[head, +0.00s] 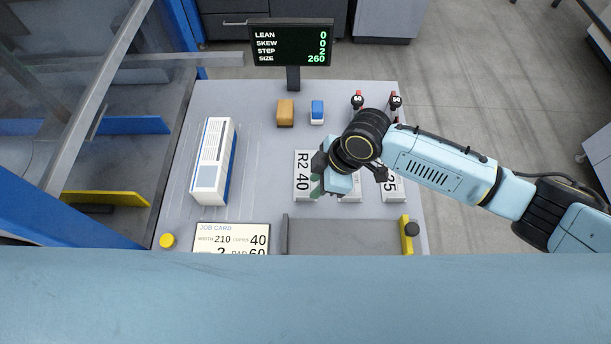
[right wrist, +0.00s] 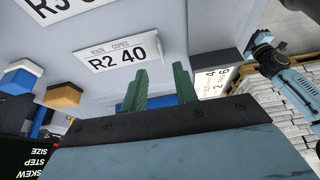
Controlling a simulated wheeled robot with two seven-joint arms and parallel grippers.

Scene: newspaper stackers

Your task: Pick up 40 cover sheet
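The cover sheet marked R2 40 (head: 303,163) is a white card with black print, on the grey table in the middle of the head view. It also shows in the right wrist view (right wrist: 118,54), just beyond the fingertips. My right gripper (head: 320,181) is over the right edge of this sheet in the head view. In the right wrist view its two green fingers (right wrist: 161,78) are apart with nothing seen between them. I cannot tell whether they touch the sheet.
Other marked sheets lie right of R2 40, one ending in 5 (head: 393,190), partly hidden by my arm. An orange block (head: 286,113), a blue-white block (head: 317,112) and a display (head: 290,43) are behind. A job card (head: 232,238) lies in front.

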